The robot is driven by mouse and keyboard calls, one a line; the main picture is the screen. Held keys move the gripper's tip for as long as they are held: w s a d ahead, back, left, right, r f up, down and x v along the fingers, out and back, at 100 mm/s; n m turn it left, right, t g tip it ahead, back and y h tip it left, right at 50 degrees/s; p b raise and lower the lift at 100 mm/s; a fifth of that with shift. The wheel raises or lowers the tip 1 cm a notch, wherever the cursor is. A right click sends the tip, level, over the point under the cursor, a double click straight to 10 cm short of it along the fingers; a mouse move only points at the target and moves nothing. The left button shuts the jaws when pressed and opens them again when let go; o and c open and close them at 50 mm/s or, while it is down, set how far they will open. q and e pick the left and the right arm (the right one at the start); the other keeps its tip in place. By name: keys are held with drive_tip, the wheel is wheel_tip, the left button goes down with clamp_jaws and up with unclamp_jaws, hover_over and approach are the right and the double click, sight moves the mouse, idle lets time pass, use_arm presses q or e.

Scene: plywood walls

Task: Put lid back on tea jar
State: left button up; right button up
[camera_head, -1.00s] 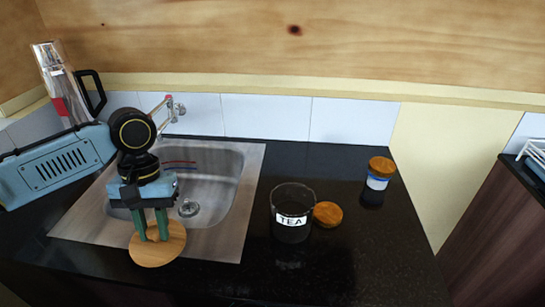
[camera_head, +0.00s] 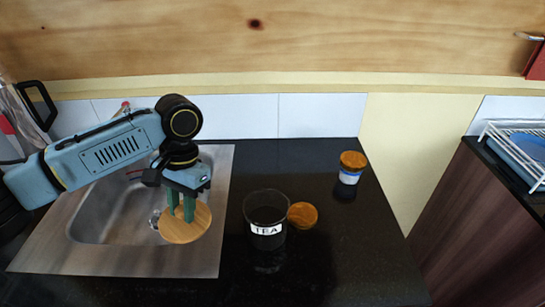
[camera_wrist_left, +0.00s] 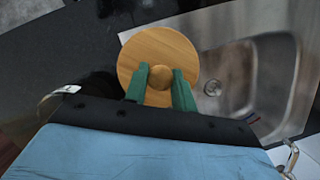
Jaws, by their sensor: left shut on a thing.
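The tea jar (camera_head: 265,213) is a dark glass jar with a white TEA label. It stands upright on the black counter with its top open. My left gripper (camera_head: 181,212) is shut on the knob of a round wooden lid (camera_head: 184,231). It holds the lid over the right part of the sink, to the left of the jar and apart from it. The left wrist view shows the lid (camera_wrist_left: 176,47) with its knob between the green fingers (camera_wrist_left: 160,85). My right gripper is in neither view.
A small wooden lid or disc (camera_head: 302,215) lies beside the tea jar on its right. A small jar with a wooden top and a blue and white label (camera_head: 350,172) stands farther back right. The sink (camera_head: 115,212) is at left. A dish rack (camera_head: 520,150) stands at far right.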

use_arm(q)
drive_tip(key=w+d+r+m+t+h+p, duration=0.1)
drive_tip(key=w+d+r+m+t+p, duration=0.2)
drive_tip(key=d+m+p, duration=0.8)
drive_tip(key=d+r+m+t+p, duration=0.35)
drive_tip(key=d+m, duration=0.25)
drive_tip(key=m, duration=1.1)
drive_tip(key=shift+g, duration=0.25)
drive_tip(key=shift+s+d+b+x, duration=0.1)
drive_tip(key=shift+s+b+x, duration=0.1)
drive_tip(key=shift+x, duration=0.7)
drive_tip(key=shift+s+d+b+x, duration=0.1)
drive_tip(key=shift+s+b+x, duration=0.05)
drive_tip(key=shift+x, duration=0.8)
drive_tip(key=shift+s+d+b+x, duration=0.1)
drive_tip(key=shift+s+b+x, duration=0.1)
drive_tip(key=shift+x, duration=0.7)
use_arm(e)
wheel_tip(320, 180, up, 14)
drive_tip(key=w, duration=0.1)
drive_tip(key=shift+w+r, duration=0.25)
use_arm(q)
drive_tip(key=shift+w+p, duration=0.1)
drive_tip(key=shift+p, duration=0.3)
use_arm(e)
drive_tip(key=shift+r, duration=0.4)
use_arm(q)
drive_tip(key=shift+f, duration=0.25)
